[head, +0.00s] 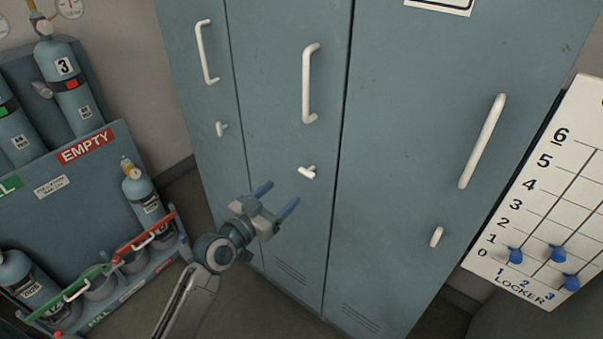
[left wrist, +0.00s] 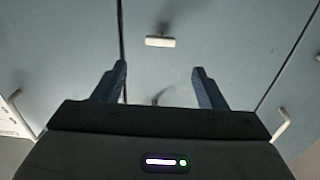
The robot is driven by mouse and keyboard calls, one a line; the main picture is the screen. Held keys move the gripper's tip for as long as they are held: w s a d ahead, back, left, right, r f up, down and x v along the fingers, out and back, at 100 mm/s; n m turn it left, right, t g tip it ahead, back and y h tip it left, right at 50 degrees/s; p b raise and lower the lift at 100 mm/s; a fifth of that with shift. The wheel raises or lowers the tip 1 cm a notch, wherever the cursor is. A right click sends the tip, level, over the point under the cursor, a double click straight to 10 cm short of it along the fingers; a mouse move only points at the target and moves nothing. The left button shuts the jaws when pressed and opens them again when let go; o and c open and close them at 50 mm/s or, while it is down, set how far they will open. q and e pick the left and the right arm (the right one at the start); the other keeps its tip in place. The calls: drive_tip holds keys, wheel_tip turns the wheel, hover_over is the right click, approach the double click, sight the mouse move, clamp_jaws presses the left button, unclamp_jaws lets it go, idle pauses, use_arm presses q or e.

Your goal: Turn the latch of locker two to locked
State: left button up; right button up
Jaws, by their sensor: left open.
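Three blue-grey locker doors stand side by side; I take the middle door (head: 280,120) as locker two, though no number shows on it. Its white latch (head: 307,172) lies nearly level in the head view, below a long white handle (head: 308,85). The latch also shows in the left wrist view (left wrist: 160,42), as a short crosswise bar beyond the fingers. My left gripper (head: 277,198) is open and empty, with its blue fingers apart, to the lower left of the latch and not touching it. My right gripper is not in view.
The left door has a small latch (head: 221,129); the right door has an upright latch (head: 436,237). A tally board (head: 548,200) with blue pegs hangs at right. A cylinder rack (head: 75,200) with an EMPTY label stands at left. The space before the doors looks clear.

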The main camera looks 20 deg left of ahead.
sight(305, 174)
use_arm(q)
drive_tip(key=p+x, duration=0.2)
drive_tip(key=x, duration=0.6)
drive_tip(key=shift+w+d, duration=0.15)
drive_tip(key=shift+w, duration=0.25)
drive_tip(key=shift+w+d+f, duration=0.1)
drive_tip(key=shift+w+d, duration=0.1)
drive_tip(key=shift+w, duration=0.25)
drive_tip(key=c, duration=1)
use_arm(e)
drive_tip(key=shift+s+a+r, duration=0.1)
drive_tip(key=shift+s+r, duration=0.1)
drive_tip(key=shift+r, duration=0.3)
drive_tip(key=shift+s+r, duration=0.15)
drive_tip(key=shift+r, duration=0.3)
